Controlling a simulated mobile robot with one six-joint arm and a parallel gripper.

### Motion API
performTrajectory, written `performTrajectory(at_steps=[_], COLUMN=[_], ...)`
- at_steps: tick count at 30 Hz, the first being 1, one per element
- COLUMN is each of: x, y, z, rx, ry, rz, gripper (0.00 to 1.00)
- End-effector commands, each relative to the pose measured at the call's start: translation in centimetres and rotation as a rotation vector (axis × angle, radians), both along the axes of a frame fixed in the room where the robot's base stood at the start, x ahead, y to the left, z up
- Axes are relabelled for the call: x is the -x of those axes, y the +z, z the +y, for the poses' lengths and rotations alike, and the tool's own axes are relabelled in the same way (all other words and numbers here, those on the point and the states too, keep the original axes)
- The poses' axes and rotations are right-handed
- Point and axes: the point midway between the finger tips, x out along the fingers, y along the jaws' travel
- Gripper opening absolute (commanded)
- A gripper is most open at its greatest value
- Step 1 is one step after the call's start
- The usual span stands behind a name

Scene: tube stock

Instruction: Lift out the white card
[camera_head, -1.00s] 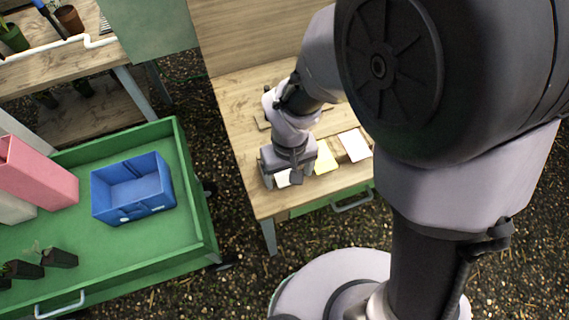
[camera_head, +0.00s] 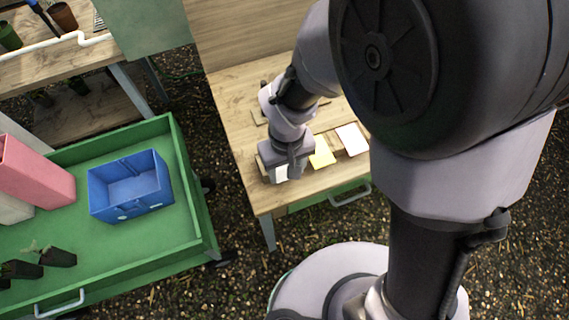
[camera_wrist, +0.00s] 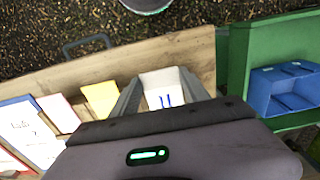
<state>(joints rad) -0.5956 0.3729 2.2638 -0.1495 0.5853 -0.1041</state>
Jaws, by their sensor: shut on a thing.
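The white card (camera_wrist: 163,88) with short blue marks sits between the two fingers of my gripper (camera_wrist: 160,92) in the wrist view. My gripper is shut on it. In the head view my gripper (camera_head: 284,176) is over the near left part of the wooden bench, and a small part of the white card (camera_head: 282,173) shows at the fingers. I cannot tell how far the card's lower edge is from the bench.
A yellow card (camera_head: 321,153) and a pink-edged card (camera_head: 352,139) lie beside my gripper on the bench (camera_head: 262,200). The wrist view also shows a blue-edged card (camera_wrist: 36,132). Left stands a green cart (camera_head: 150,235) with a blue bin (camera_head: 131,187) and a pink container (camera_head: 36,172).

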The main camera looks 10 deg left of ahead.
Motion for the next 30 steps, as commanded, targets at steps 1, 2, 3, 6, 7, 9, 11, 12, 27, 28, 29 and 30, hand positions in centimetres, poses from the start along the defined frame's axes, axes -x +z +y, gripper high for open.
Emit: performTrajectory(at_steps=[1, 2, 3, 6, 7, 9, 11, 12, 27, 28, 29, 30], x=[0.0, 0.0, 0.0, 0.0, 0.0, 0.0, 0.7, 1.4, 9.5, 9.9, 10.3, 10.9], y=[0.5, 0.8, 1.2, 2.6, 3.1, 4.3, 4.3, 4.3, 3.8, 3.9, 4.0, 4.2], z=[0.0, 0.0, 0.0, 0.0, 0.0, 0.0, -0.6, -1.1, -7.2, -7.6, -7.9, -8.3], rx=[0.000, 0.000, -0.001, -0.001, -0.001, -0.001, 0.001, 0.000, -0.005, -0.005, -0.005, -0.004], ry=[0.000, 0.000, 0.000, 0.000, 0.000, -0.001, -0.001, 0.000, 0.000, -0.001, 0.000, -0.001], rz=[0.000, 0.000, -0.002, -0.002, -0.002, -0.002, 0.001, 0.000, -0.009, -0.008, -0.008, -0.006], gripper=[0.16, 0.16, 0.16, 0.16, 0.16, 0.16, 0.16, 0.16, 0.16, 0.16, 0.16, 0.16])
